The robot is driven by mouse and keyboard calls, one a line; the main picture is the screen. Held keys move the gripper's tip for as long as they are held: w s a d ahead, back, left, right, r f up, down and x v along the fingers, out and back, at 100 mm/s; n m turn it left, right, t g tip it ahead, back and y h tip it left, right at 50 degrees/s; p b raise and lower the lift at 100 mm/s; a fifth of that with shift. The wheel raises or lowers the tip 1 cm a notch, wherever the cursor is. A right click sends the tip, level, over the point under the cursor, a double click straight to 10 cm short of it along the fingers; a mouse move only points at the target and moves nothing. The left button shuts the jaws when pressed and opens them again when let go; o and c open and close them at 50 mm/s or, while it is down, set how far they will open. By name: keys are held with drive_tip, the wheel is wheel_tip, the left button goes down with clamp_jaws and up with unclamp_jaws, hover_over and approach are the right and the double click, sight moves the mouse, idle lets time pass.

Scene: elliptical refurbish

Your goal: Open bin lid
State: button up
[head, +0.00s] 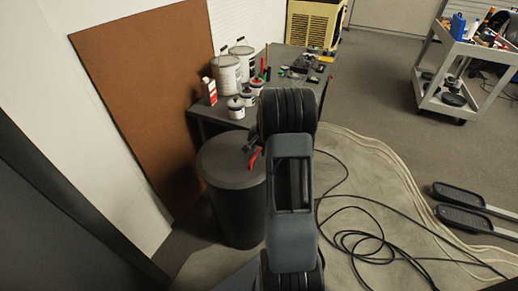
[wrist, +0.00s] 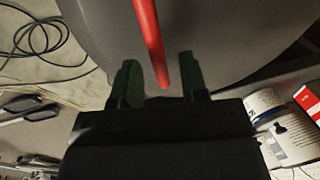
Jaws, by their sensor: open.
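The bin is a dark grey cylinder (head: 236,210) on the floor beside the workbench. Its round grey lid (head: 222,160) lies flat on top and fills the upper part of the wrist view (wrist: 220,40). A red bar-like handle (head: 254,159) shows over the lid in the head view. In the wrist view the red handle (wrist: 150,35) runs down between the two fingers. My gripper (wrist: 158,62) is open over the lid, with a finger on each side of the handle and gaps visible. My arm hides the bin's right side in the head view.
A workbench (head: 198,112) behind the bin holds paint cans (head: 226,75), a red-and-white bottle (head: 209,91) and small tools. A brown board (head: 140,95) leans on the wall at left. Black cables (head: 360,240) lie on the floor sheet at right. A tool cart (head: 462,75) stands farther right.

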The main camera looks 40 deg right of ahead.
clamp_jaws()
drive_tip(key=shift+r, duration=0.1)
idle(0.3)
